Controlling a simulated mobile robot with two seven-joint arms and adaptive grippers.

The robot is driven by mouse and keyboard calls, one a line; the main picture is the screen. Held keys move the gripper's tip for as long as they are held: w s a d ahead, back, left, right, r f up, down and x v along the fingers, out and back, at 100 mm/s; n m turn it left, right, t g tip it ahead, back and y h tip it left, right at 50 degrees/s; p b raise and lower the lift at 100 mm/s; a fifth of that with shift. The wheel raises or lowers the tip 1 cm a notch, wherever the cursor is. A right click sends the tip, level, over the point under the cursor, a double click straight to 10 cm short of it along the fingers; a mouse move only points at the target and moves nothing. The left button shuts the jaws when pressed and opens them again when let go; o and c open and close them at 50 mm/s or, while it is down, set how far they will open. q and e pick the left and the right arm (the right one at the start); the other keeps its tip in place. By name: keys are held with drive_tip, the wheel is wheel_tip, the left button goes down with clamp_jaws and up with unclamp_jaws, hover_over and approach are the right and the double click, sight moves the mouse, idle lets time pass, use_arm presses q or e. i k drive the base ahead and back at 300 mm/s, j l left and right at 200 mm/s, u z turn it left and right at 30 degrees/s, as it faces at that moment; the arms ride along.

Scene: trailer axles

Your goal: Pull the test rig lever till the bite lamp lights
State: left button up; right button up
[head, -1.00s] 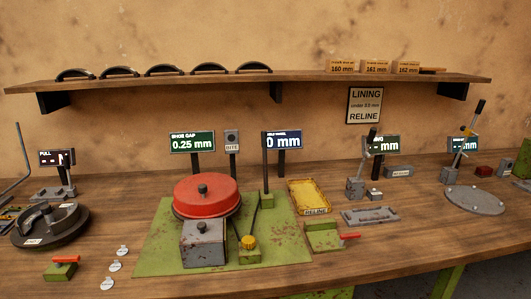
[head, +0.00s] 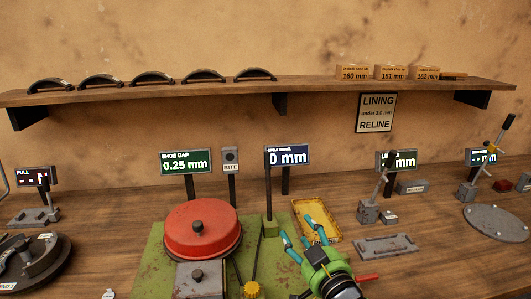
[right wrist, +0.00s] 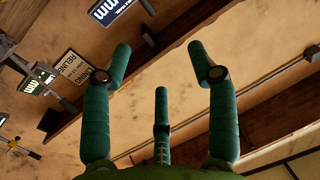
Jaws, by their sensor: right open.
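The test rig has a red drum (head: 202,228) on a green plate (head: 152,262). An upright dark lever (head: 268,185) rises from a green block (head: 270,227) at the plate's back right. The bite lamp (head: 230,154), a grey box marked BITE, stands behind the drum and looks unlit. My right gripper (head: 299,236), green with teal fingers, is in front and to the right of the lever, apart from it. In the right wrist view its fingers (right wrist: 160,75) are spread and empty, facing the shelf and wall. My left gripper is not in view.
A yellow tray (head: 329,232) lies just behind my right gripper. A "0 mm" display (head: 289,155) is behind the lever. A shelf (head: 230,91) runs along the wall above.

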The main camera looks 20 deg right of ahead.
sight(268, 164)
drive_tip(key=i+l, duration=0.2)
drive_tip(key=i, duration=0.25)
drive_tip(key=i+l, duration=0.15)
drive_tip(key=i, duration=0.35)
